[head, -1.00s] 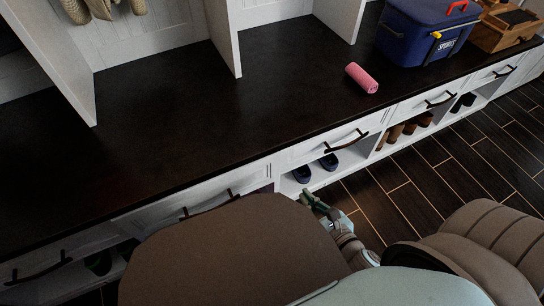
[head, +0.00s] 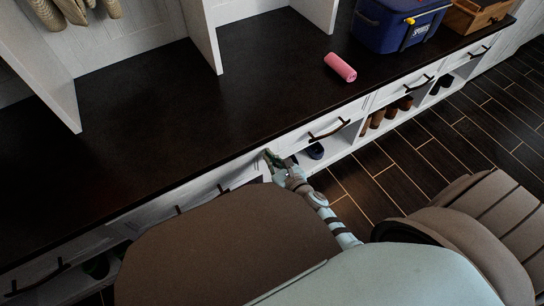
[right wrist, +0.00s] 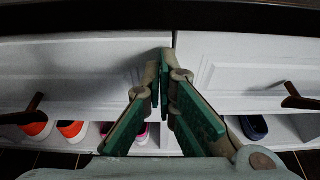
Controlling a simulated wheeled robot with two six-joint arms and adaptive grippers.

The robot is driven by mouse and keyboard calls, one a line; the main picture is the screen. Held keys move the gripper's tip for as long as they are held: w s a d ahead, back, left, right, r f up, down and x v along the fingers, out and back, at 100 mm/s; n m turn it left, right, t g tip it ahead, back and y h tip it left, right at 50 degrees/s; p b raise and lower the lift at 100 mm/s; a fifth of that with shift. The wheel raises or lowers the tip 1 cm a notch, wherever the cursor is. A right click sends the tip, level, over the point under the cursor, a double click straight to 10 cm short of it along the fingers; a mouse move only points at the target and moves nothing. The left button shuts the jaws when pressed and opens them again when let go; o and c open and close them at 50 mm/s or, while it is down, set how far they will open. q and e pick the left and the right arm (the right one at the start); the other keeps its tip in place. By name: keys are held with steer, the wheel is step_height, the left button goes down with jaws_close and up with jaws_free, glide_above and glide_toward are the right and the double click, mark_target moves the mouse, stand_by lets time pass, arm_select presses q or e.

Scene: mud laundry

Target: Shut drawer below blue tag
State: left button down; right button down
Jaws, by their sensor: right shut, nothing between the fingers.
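White drawer fronts with dark handles run in a row under the dark bench top. My right gripper (head: 268,155) is shut and empty, at the bench front between two drawers. In the right wrist view its green-padded fingers (right wrist: 164,55) point at the seam between the left drawer front (right wrist: 75,75) and the right drawer front (right wrist: 250,70). I cannot tell whether the tips touch. The right one's handle shows in the head view (head: 329,130). My own body partly hides the left one. No blue tag is visible, and I cannot tell which drawer stands open. My left gripper is out of view.
The dark bench top (head: 150,110) holds a pink roll (head: 340,67), a blue box (head: 400,28) and a wooden crate (head: 478,14). Shoes, including an orange one (right wrist: 37,128), stand in cubbies below the drawers. The plank floor at right (head: 430,140) is clear.

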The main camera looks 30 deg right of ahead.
mark_target(264, 151)
steer(key=w, duration=0.3)
steer(key=shift+a+r, duration=0.1)
steer(key=shift+r, duration=0.05)
stand_by(0.3)
steer(key=shift+s, duration=0.1)
